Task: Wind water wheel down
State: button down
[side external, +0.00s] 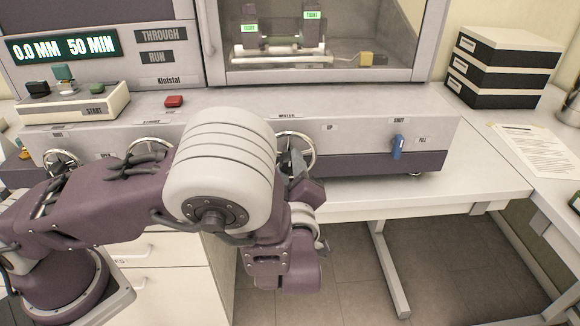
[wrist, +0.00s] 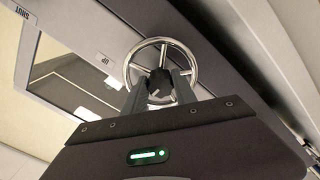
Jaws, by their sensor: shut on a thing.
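The water wheel is a chrome handwheel (side external: 312,148) on the front panel under a label that reads WATER. My arm partly covers it in the side view. In the wrist view the wheel (wrist: 163,40) shows its round rim and a dark hub. My gripper (wrist: 159,84) reaches to the wheel from the front, one finger on each side of the hub. It is shut on the wheel's middle. An UP label (wrist: 104,58) sits beside the wheel. Any label on its other side is hidden in the side view.
Two more handwheels (side external: 61,162) (side external: 149,147) are on the panel to the left. A blue switch (side external: 397,147) is at the right, near a FILL label. A red button (side external: 174,102) sits on the ledge. Black boxes (side external: 500,65) and papers (side external: 535,150) lie on the right-hand bench.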

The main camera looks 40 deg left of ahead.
jog(key=shift+d+f, duration=0.1)
jog(key=c, duration=1)
grip_release()
jog(key=shift+s, duration=0.1)
jog(key=v, duration=0.7)
